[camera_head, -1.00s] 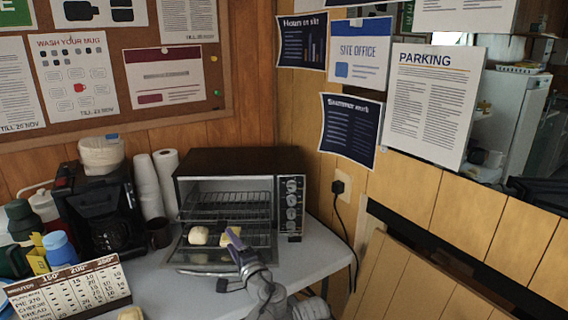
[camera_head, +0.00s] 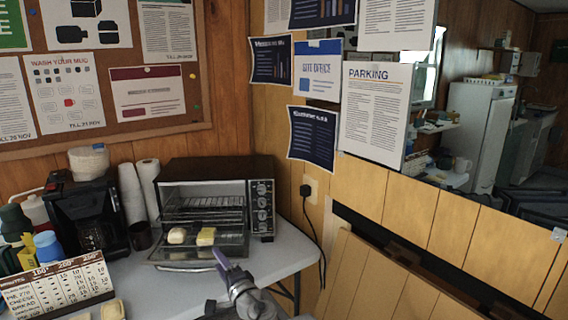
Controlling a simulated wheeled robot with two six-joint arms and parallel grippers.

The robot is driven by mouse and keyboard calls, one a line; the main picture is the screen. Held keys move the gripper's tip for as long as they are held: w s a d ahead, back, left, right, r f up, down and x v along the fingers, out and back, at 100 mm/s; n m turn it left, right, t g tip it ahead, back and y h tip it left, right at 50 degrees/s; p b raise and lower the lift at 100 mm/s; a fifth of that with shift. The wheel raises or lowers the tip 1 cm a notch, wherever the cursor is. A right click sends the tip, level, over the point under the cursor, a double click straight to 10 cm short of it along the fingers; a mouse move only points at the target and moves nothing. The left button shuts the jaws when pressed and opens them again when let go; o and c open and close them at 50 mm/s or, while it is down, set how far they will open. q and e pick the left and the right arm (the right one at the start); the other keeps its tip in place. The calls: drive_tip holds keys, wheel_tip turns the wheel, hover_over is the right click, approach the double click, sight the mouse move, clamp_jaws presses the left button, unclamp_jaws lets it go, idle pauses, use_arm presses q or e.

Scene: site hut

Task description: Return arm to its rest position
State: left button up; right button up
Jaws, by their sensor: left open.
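My left gripper (camera_head: 226,277) is in front of the toaster oven, low in the head view, with its arm below it at the bottom edge. A pale purple finger points up and left; the gripper is open and I see nothing held in it. The toaster oven (camera_head: 218,168) stands with its door (camera_head: 206,264) lowered. Two pieces of bread, a pale one (camera_head: 177,236) and a yellower one (camera_head: 206,237), lie side by side at the oven's opening. The gripper appears apart from them. My right gripper is not in view.
A coffee maker (camera_head: 88,215), paper cup stacks (camera_head: 131,195) and a dark mug (camera_head: 140,236) stand left of the oven. A chart sign (camera_head: 57,288) and another bread-like piece (camera_head: 112,310) are at front left. A cable (camera_head: 315,235) hangs at the right wall.

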use_arm(q)
drive_tip(key=s+d+n+g+h+p, duration=0.3)
drive_tip(key=s+d+g+h+p, duration=0.1)
drive_tip(key=s+g+p, duration=0.3)
drive_tip(key=s+d+f+n+g+h+p, duration=0.1)
drive_tip(key=s+d+n+g+h+p, duration=0.3)
drive_tip(key=s+d+g+p, duration=0.3)
drive_tip(key=s+h+p, duration=0.1)
drive_tip(key=s+p, duration=0.4)
drive_tip(key=s, duration=0.2)
drive_tip(key=shift+s+f+g, duration=0.15)
drive_tip(key=shift+f+g, duration=0.1)
drive_tip(key=shift+g, duration=0.15)
drive_tip(key=shift+a, duration=0.1)
